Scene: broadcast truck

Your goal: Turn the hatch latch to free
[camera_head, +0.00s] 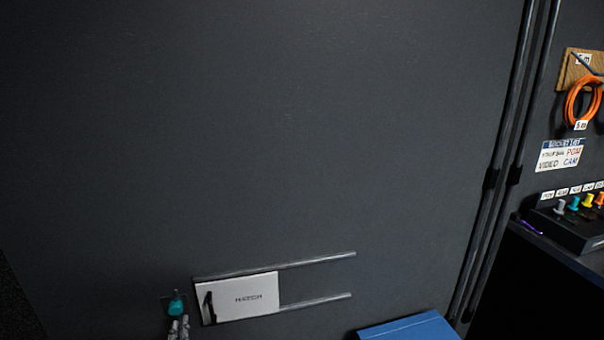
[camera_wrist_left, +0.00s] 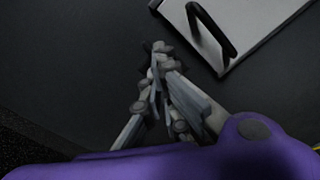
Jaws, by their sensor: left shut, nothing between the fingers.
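A white hatch door (camera_head: 240,298) marked with lettering sits low on the dark wall, with a black handle (camera_head: 208,304) at its left end. A small teal latch (camera_head: 175,303) is on the wall just left of the door. My left gripper (camera_head: 179,322) is shut and empty, its tips just below the latch in the head view; whether they touch is unclear. In the left wrist view the shut fingers (camera_wrist_left: 160,55) point at the dark wall, left of the hatch door (camera_wrist_left: 258,22) and its handle (camera_wrist_left: 212,32). The teal latch does not show there. My right gripper is not in view.
Two grey rails (camera_head: 318,259) run right from the hatch door. A blue box-like thing (camera_head: 408,328) is at the bottom edge. Dark vertical pipes (camera_head: 492,180), an orange cable coil (camera_head: 583,103) and a knobbed panel (camera_head: 572,225) stand right. The upper wall is bare.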

